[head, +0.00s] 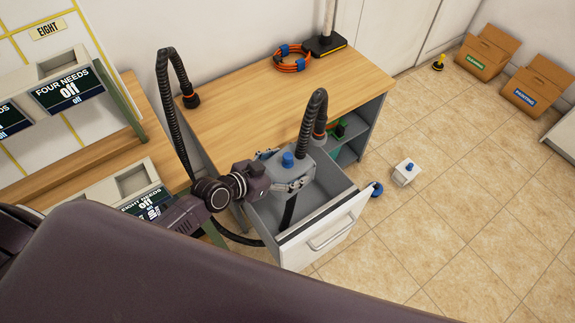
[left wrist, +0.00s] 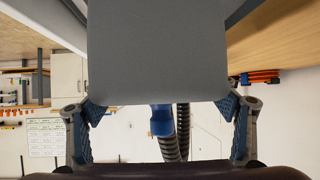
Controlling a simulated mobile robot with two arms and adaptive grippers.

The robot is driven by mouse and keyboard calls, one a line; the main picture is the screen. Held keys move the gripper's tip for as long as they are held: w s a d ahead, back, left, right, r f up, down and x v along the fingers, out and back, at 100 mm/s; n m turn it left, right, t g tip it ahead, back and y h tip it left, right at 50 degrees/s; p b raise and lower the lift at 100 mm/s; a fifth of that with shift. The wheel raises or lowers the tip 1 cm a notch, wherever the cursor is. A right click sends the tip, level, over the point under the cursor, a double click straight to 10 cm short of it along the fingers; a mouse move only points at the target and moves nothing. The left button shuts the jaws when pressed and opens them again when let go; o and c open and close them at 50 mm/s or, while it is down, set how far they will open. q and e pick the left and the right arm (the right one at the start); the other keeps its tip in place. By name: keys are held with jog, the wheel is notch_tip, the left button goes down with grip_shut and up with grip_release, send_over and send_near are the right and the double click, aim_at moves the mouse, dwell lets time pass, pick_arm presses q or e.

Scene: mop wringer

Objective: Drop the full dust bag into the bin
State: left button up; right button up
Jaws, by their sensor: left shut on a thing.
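My left gripper (head: 283,170) is shut on a grey box-shaped body (head: 293,172) with a blue knob on top, over the open drawer (head: 325,228). In the left wrist view the same grey body (left wrist: 158,55) fills the space between the two fingers, with a blue part and a ribbed black hose below it in the picture. In the head view a ribbed black hose loops close to it; the joint between them is unclear. I cannot pick out a dust bag or a bin for certain. My right gripper is not in view.
The drawer belongs to a wooden-topped bench (head: 250,85) bearing an orange cable coil (head: 292,60). A white box with a blue cap (head: 407,173) stands on the tiled floor. Cardboard boxes (head: 487,52) stand at the far right. The floor between is mostly clear.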

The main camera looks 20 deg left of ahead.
pick_arm(q)
jog(key=shift+f+b, duration=1.2)
jog(key=shift+f, duration=0.3)
jog(key=shift+f+b, duration=0.45)
jog(key=shift+b, duration=0.1)
